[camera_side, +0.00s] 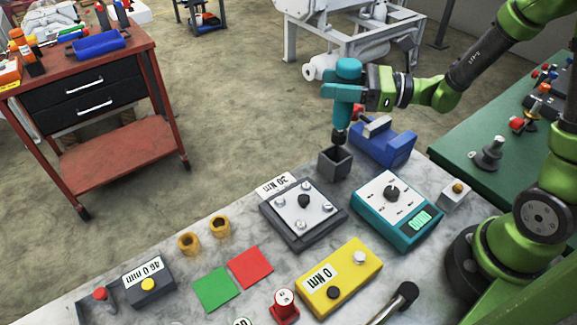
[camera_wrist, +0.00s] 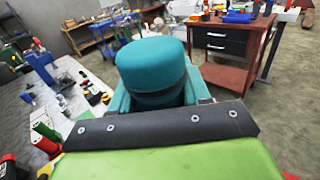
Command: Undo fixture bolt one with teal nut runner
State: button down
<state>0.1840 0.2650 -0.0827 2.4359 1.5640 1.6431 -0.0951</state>
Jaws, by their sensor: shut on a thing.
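My gripper (camera_side: 352,92) is shut on the teal nut runner (camera_side: 346,68) and holds it upright. The nut runner's dark lower end (camera_side: 338,137) is at or just above the open dark grey box (camera_side: 335,163); I cannot tell whether it touches. In the wrist view the nut runner's round teal top (camera_wrist: 152,70) fills the middle, with my gripper (camera_wrist: 155,98) around it. The fixture (camera_side: 303,213) is a light plate on a dark base with several bolts and a "30 Nm" label. It lies left of and nearer than the box. No bolt number is readable.
A blue cradle (camera_side: 388,148) stands right of the box. A teal dial unit (camera_side: 397,212) and a yellow "0 Nm" box (camera_side: 340,278) flank the fixture. Green (camera_side: 217,290) and red (camera_side: 250,267) pads lie left. A red cart (camera_side: 110,157) stands beyond the table.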

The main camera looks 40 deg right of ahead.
dwell(0.5)
jog(key=s+a+n+g+y, duration=0.2)
jog(key=a+g, duration=0.4)
jog(key=a, duration=0.5)
jog(key=n+y, duration=0.1)
jog(key=n, duration=0.1)
jog(key=shift+s+n+y, duration=0.3)
jog(key=shift+y, duration=0.1)
